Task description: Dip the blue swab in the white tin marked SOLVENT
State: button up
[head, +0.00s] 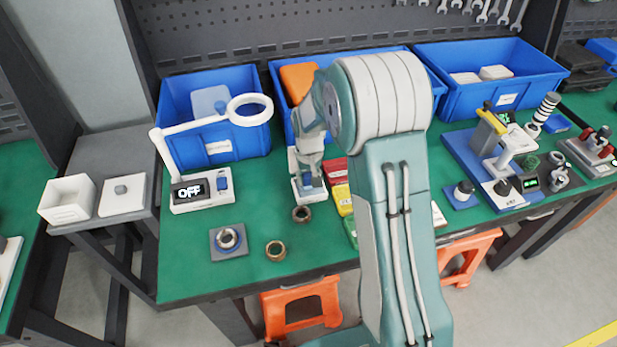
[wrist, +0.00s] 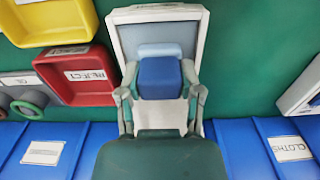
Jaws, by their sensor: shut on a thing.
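My gripper (wrist: 161,92) is shut on the blue swab (wrist: 160,80), a blue block with a paler blue part along one side. The fingers press on its left and right sides in the wrist view. The white tin (wrist: 119,42), rectangular with a pale rim, lies directly behind the swab in that view. I cannot tell whether the swab touches the inside of the tin. Its lettering is not readable. In the head view my gripper (head: 308,172) points down over the white tin (head: 311,197), partly hiding it.
A red bin marked REJECT (wrist: 105,95) and a yellow bin (wrist: 50,30) stand close beside the tin. Blue crates (head: 215,150) line the back. A magnifier lamp (head: 200,206) reading OFF stands left. Metal rings (head: 276,250) lie on the green bench (head: 190,275), whose front left is mostly clear.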

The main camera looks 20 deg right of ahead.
aim_at(309, 175)
jog(key=shift+f, duration=0.1)
jog(key=shift+r, duration=3.55)
jog(key=shift+s, duration=0.1)
